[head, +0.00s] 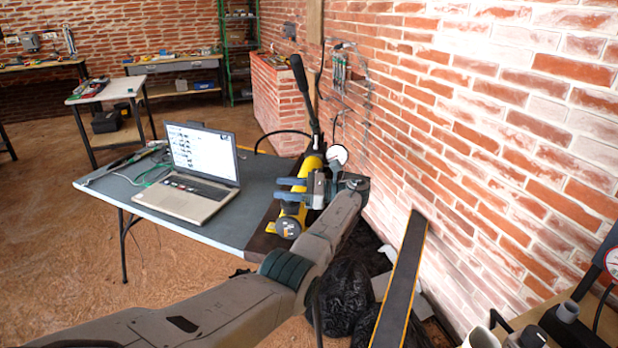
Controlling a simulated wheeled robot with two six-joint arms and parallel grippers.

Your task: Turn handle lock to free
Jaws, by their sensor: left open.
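A yellow hand pump (312,163) with a long black handle (305,90) stands at the right end of the grey table, close to the brick wall. A round white gauge (338,154) sits beside it. My left gripper (281,189) is at the pump's lower body, its two blue-grey fingers pointing left and apart, with yellow showing between them. I cannot tell whether the fingers touch the pump. The handle lock cannot be made out; my gripper and wrist cover part of the pump. My right gripper is out of view.
An open laptop (203,170) and tools lie on the grey table (150,205), left of the pump. A long black and yellow bar (402,278) stands by the wall near black bags (346,288). The brick wall (480,150) limits room on the right.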

